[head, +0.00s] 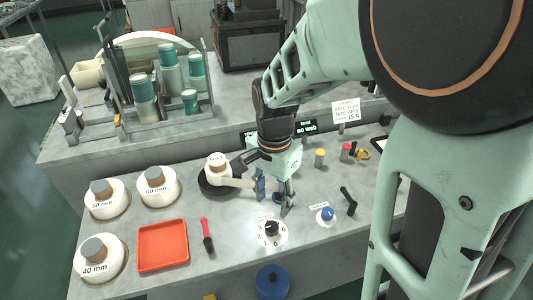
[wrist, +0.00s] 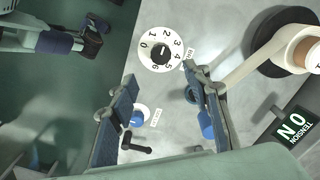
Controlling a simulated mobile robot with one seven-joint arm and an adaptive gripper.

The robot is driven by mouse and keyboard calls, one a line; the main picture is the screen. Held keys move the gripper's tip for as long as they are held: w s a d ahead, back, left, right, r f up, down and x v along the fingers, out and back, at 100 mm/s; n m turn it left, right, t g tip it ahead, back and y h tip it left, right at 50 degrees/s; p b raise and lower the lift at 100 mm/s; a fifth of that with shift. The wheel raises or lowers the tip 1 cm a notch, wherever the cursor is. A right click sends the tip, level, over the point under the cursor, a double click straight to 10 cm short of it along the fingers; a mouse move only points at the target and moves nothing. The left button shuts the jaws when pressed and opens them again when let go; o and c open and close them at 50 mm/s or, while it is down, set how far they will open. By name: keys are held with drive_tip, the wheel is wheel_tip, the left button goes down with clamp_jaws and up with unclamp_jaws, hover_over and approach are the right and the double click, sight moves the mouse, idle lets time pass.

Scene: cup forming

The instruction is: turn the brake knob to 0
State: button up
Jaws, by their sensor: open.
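The numbered dial (head: 271,234) is a white disc on the bench front with a black knob (head: 271,228) at its centre. In the wrist view the white dial (wrist: 147,56) shows numbers from 0 to 6, and the black knob (wrist: 160,52) has a small light mark that seems to face the 3 side. My gripper (head: 273,200) hangs just behind the dial, pointing down. In the wrist view my gripper (wrist: 158,76) is open and empty, its two blue-padded fingers apart. The dial lies beyond the fingertips, not between them.
A blue knob (head: 327,213) on a white base and a black lever (head: 348,201) stand to the right. A white arm with a spool (head: 218,165) is close on the left. A red screwdriver (head: 206,234), orange tray (head: 163,245) and white formers (head: 102,198) lie further left.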

sight(272, 226)
wheel_tip(272, 226, down, 11)
drive_tip(key=shift+r+b, duration=0.1)
drive_tip(key=shift+b, duration=0.3)
drive_tip(key=c, duration=1.1)
drive_tip(key=shift+c, duration=0.2)
